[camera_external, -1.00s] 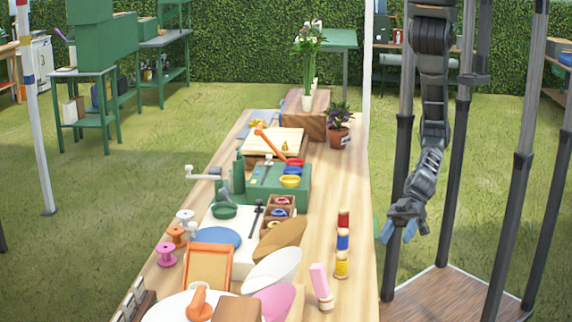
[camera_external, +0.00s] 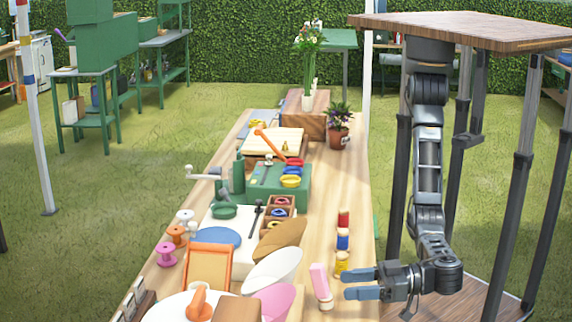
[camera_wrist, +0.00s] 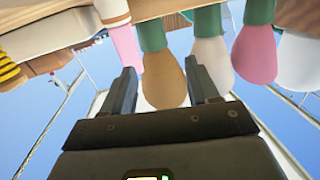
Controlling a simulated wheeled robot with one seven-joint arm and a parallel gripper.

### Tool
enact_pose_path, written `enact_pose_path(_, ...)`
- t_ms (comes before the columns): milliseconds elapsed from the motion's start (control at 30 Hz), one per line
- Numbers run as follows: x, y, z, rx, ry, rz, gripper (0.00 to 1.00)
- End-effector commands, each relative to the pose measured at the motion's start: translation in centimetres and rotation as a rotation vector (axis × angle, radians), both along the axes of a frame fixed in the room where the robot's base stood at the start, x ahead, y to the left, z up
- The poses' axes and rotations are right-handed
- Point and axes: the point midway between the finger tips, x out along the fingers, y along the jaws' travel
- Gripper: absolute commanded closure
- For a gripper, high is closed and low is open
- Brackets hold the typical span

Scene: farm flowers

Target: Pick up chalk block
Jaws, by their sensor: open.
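A pink block (camera_external: 319,280), which looks like the chalk block, stands upright near the right edge of the long wooden table in the external view. A short pale cylinder (camera_external: 326,303) is at its foot. My gripper (camera_external: 352,284) is just right of the block at about its height, fingers pointing left toward it. It is open and empty, apart from the block. In the wrist view, the picture is upside down. The pink block (camera_wrist: 125,46) appears ahead of the left finger of my gripper (camera_wrist: 160,70), not centred between the fingers.
Red, blue and yellow spools (camera_external: 342,240) stand just behind the block. Tan, white and pink paddle shapes (camera_external: 272,270) lie to its left, and show with green handles in the wrist view (camera_wrist: 164,80). A potted plant (camera_external: 339,130) is farther back.

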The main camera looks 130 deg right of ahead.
Motion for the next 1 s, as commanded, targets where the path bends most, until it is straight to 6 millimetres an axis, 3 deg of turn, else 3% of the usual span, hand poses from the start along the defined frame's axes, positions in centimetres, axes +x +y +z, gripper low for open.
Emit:
enact_pose_path(100,0.0,-0.6,0.4,-0.029,-0.011,-0.172,0.4)
enact_pose_path(300,-0.8,-1.3,1.9,-0.046,-0.017,-0.319,0.4)
enact_pose_path(1000,2.9,-7.7,1.4,-0.048,-0.017,-0.331,0.4)
